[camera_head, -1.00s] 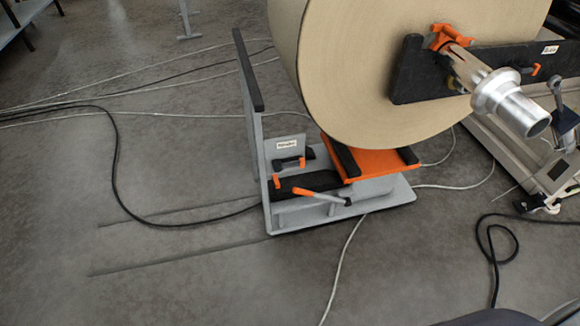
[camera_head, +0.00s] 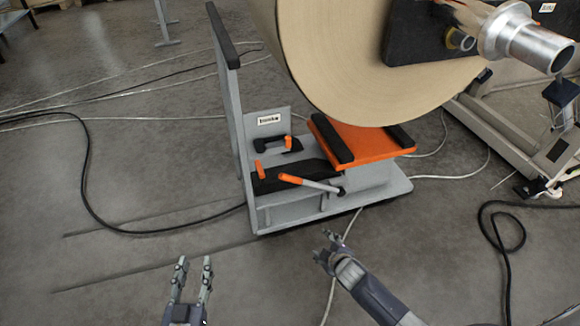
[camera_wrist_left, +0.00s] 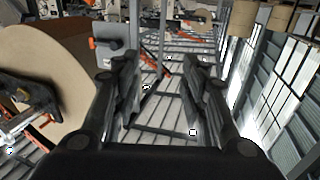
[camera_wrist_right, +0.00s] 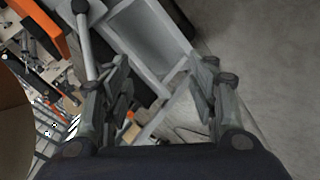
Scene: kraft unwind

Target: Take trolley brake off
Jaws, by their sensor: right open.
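The grey trolley (camera_head: 300,212) stands on the floor under a big paper roll (camera_head: 370,75), with an orange platform (camera_head: 362,145) on top. A lever with an orange grip and silver rod (camera_head: 308,183) sits on its near side, ending in a dark pivot at right. Two short orange handles (camera_head: 260,170) are behind it. My right gripper (camera_head: 330,240) is open and empty, in front of and below the lever's pivot end. The right wrist view shows a silver rod (camera_wrist_right: 86,45), apparently this lever, beside the fingers. My left gripper (camera_head: 193,265) is open and empty, left of the trolley.
A black upright handle bar (camera_head: 222,35) rises at the trolley's left. Black cables (camera_head: 87,180) and white cables lie on the floor. A pale machine frame (camera_head: 510,135) stands at right. The floor in front is mostly open.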

